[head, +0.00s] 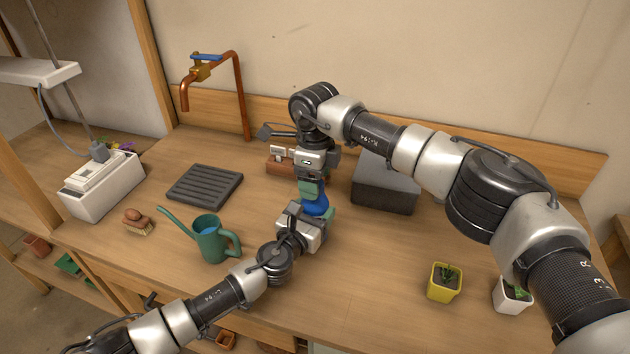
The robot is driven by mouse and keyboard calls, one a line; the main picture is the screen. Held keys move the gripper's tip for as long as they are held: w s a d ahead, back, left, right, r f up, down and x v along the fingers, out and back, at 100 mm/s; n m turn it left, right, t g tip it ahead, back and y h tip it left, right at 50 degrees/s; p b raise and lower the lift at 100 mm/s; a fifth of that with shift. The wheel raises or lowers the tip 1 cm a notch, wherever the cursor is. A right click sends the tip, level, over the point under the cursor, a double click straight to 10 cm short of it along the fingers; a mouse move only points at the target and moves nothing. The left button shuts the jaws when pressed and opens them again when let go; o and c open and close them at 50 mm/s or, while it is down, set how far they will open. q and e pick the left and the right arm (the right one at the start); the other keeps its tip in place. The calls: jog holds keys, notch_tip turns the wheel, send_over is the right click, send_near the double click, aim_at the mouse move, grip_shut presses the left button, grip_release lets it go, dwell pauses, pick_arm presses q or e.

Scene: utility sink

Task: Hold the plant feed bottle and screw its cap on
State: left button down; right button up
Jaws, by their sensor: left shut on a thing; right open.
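A blue thing (315,207), which I take to be the plant feed bottle, stands near the middle of the wooden worktop, mostly covered by my grippers. My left gripper (322,220) comes in from the lower left and is shut on it from the side. My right gripper (312,192) points down right above the blue thing, with its green-tipped fingers around or just over its top. The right gripper is open. The cap cannot be made out; the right fingers hide the bottle's top, so I cannot tell whether the cap sits there.
A grey block (385,190) is behind, right of the grippers. A yellow pot (444,284) and white pot (510,296) stand front right.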

notch_tip(320, 180, up, 11)
dwell(0.3)
pick_arm(q)
jog(key=shift+c, duration=0.6)
grip_release()
jog(key=v, duration=0.9)
jog(key=shift+s+a+f, duration=0.15)
jog(key=shift+s, duration=0.1)
jog(key=shift+s+a, duration=0.3)
jog(key=shift+s, duration=0.25)
